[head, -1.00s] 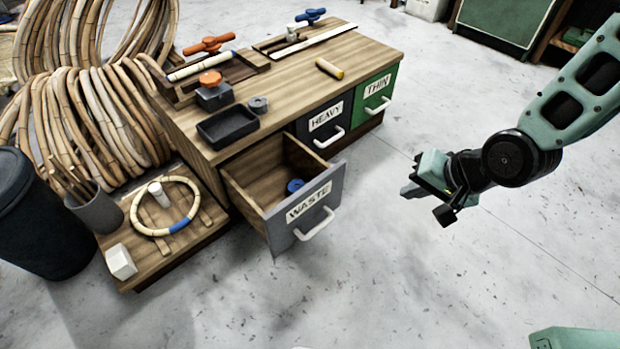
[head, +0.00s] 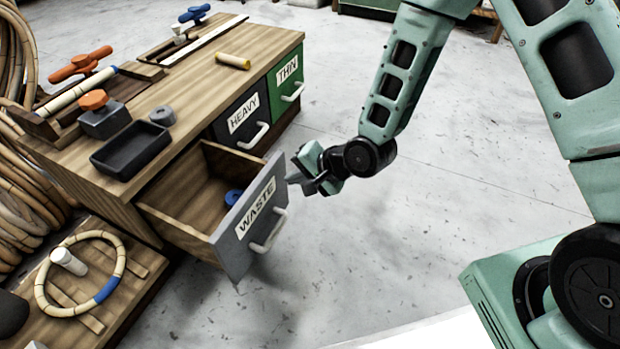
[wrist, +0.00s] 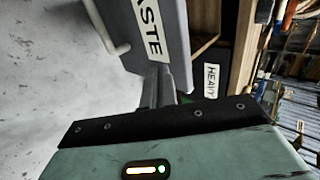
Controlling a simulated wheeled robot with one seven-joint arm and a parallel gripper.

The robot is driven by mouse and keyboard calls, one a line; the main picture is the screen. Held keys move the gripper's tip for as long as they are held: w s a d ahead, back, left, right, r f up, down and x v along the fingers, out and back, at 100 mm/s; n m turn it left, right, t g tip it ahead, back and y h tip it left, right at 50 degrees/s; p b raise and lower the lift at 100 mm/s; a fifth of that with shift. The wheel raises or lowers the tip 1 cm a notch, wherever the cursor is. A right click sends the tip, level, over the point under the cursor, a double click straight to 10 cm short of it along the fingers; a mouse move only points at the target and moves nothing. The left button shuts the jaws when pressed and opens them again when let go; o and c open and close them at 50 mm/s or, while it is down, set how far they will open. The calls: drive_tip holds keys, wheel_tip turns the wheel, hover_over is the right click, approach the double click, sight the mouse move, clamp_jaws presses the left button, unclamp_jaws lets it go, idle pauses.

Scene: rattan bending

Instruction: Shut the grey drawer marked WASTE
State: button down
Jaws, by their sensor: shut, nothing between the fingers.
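The grey WASTE drawer (head: 232,256) stands pulled out of the wooden bench, with its white bar handle (head: 268,232) on the front. A blue round item (head: 233,197) lies inside it. My gripper (head: 293,178) is shut and empty, close to the right end of the drawer front. In the wrist view, the drawer front (wrist: 178,50) shows sideways with part of its label, and the shut fingers (wrist: 157,88) overlap its lower edge. I cannot tell whether they touch it.
The HEAVY drawer (head: 223,128) and green THIN drawer (head: 278,93) are shut. A black tray (head: 137,150) and an orange-knobbed block (head: 103,118) sit on the bench top. A low board (head: 90,325) with a rattan ring is at left. Floor in front is clear.

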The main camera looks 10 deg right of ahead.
sight(268, 173)
drive_tip(key=w+a, duration=0.1)
drive_tip(key=w+a+b, duration=0.1)
drive_tip(key=shift+w+a+f, duration=0.1)
drive_tip(key=shift+a+f, duration=0.2)
drive_tip(key=shift+a, duration=0.1)
drive_tip(key=shift+w+a+r, duration=0.1)
drive_tip(key=shift+w+a, duration=0.1)
drive_tip(key=shift+a, duration=0.1)
drive_tip(key=shift+w+a, duration=0.1)
drive_tip(key=shift+w+a+r, duration=0.1)
drive_tip(key=shift+w+a, duration=0.05)
drive_tip(key=shift+a, duration=0.05)
drive_tip(key=w+a+p, duration=0.2)
drive_tip(key=w+a, duration=0.9)
drive_tip(key=a, duration=0.4)
drive_tip(key=shift+w+p, duration=0.3)
drive_tip(key=shift+w, duration=0.05)
